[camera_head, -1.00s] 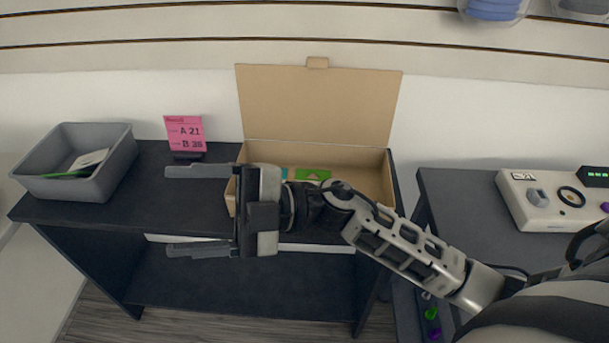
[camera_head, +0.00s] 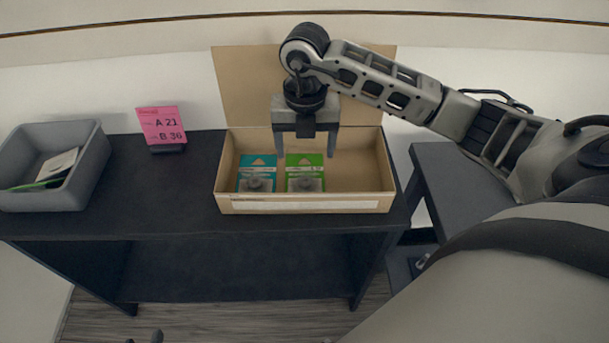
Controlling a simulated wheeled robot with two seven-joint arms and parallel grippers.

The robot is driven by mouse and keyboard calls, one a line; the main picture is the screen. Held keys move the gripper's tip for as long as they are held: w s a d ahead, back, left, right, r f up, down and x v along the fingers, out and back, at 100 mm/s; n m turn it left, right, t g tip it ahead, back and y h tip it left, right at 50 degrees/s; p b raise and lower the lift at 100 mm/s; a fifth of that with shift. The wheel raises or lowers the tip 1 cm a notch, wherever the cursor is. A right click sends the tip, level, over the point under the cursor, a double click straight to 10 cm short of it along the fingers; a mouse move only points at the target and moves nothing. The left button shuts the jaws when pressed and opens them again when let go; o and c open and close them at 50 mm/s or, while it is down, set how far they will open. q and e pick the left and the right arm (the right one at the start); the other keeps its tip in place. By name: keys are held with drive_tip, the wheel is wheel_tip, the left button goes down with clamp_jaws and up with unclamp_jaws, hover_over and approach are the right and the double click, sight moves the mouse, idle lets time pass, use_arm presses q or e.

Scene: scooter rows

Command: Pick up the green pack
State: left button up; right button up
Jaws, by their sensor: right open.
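The green pack (camera_head: 305,165) stands in the open cardboard box (camera_head: 345,205), to the right of a teal pack (camera_head: 257,163). Each pack has a dark round item in its clear lower part. My right gripper (camera_head: 305,155) is open and empty, pointing down over the box. Its two fingers are spread to either side of the green pack's top in the picture. I cannot tell how high above the pack they are.
The box stands on a dark table (camera_head: 180,205) with its lid up behind. A grey bin (camera_head: 85,170) holding flat items is at the left. A pink sign (camera_head: 162,126) stands between bin and box.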

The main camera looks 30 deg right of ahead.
sight(305, 174)
wheel_tip(305, 174, down, 8)
drive_tip(key=shift+f, duration=0.1)
drive_tip(key=c, duration=1.1)
